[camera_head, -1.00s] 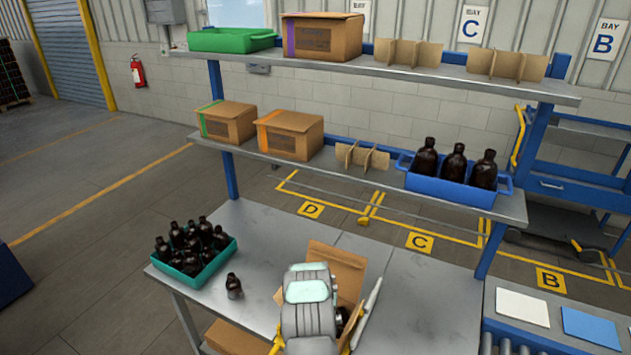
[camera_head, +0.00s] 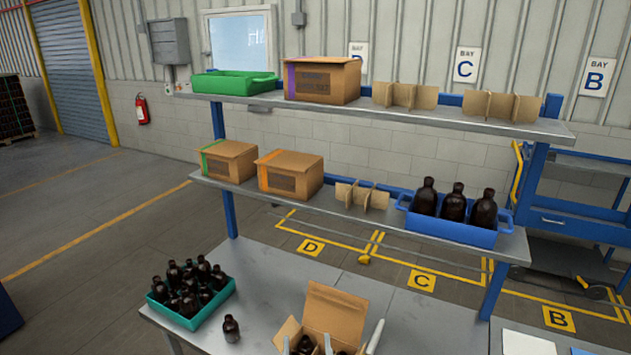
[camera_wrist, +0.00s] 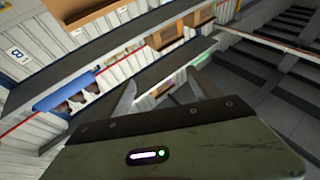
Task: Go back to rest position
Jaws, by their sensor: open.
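My gripper (camera_wrist: 162,95) shows in the wrist view, its two fingers spread wide with nothing between them. It points toward the shelving, which looks tilted in that view. A teal crate (camera_head: 205,313) full of similar bottles stands further left.
A blue tote (camera_head: 455,230) with three large bottles sits on the lower shelf, beside cardboard dividers (camera_head: 361,196) and two closed boxes (camera_head: 290,173). The upper shelf holds a green tote (camera_head: 233,85), a box (camera_head: 322,80) and more dividers. The bench (camera_head: 275,270) behind the open box is bare.

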